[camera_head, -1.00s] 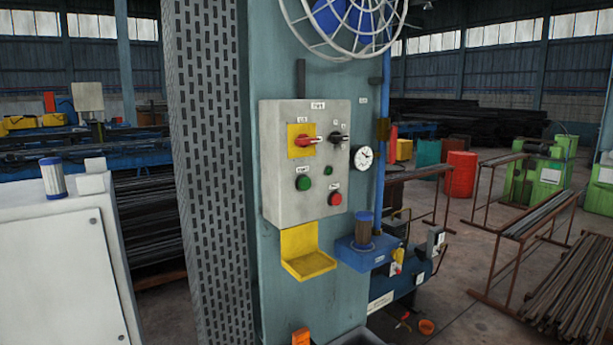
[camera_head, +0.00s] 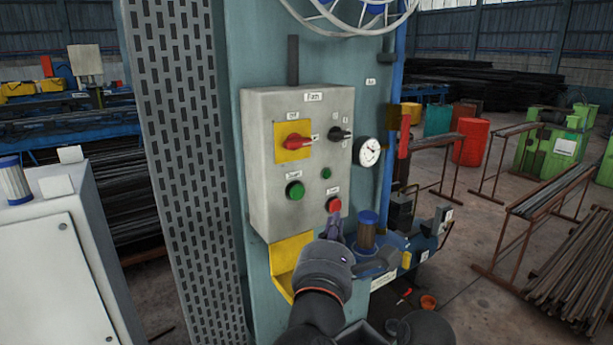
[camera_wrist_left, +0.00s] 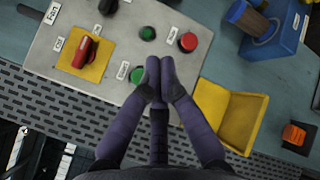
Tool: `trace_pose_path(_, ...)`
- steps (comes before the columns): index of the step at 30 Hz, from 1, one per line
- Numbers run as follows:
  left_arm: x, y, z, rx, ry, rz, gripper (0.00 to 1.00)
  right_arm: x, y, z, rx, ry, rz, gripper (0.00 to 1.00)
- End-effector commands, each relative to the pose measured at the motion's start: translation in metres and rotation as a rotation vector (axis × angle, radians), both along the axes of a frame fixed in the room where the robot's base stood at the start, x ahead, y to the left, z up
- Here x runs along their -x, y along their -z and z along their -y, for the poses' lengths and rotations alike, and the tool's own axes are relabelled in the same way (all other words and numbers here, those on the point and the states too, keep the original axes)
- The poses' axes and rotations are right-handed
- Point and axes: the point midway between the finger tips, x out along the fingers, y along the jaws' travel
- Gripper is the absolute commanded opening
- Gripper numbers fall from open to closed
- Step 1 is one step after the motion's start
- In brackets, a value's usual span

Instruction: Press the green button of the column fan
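The grey fan control box (camera_head: 265,140) is fixed to the teal column. Its large green button (camera_head: 295,190) is at the lower left of the panel, uncovered. It also shows in the left wrist view (camera_wrist_left: 137,75), just beside my fingertips. The red button (camera_head: 334,204) sits to its right, and a small green lamp (camera_head: 326,173) is above. My left gripper (camera_head: 334,224) is in front of the box's lower right, below the red button in the head view. In the left wrist view its two purple fingers (camera_wrist_left: 160,66) meet at the tips, empty. I cannot tell any contact. My right gripper is out of view.
A red rotary switch on a yellow plate (camera_head: 293,141) and a black selector (camera_head: 340,134) stick out above the buttons. A yellow tray (camera_head: 282,255) hangs below the box. A gauge (camera_head: 368,151) and a blue unit (camera_head: 400,243) are to the right.

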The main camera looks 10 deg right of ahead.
Motion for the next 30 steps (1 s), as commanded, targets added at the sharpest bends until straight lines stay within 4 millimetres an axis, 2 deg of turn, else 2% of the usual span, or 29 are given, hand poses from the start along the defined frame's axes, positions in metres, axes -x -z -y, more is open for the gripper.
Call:
trace_pose_path(4,0.004,-0.008,0.0,0.024,0.004,0.0,0.0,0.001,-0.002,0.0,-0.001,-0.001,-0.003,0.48)
trace_pose_path(17,0.001,-0.008,-0.001,0.024,0.003,0.0,0.0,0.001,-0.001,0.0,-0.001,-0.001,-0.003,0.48)
trace_pose_path(23,-0.015,-0.008,-0.007,0.024,0.001,0.0,0.0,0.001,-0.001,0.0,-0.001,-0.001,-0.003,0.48)
trace_pose_path(30,-0.044,-0.007,-0.018,0.024,0.001,-0.001,0.0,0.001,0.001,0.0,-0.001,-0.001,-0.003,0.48)
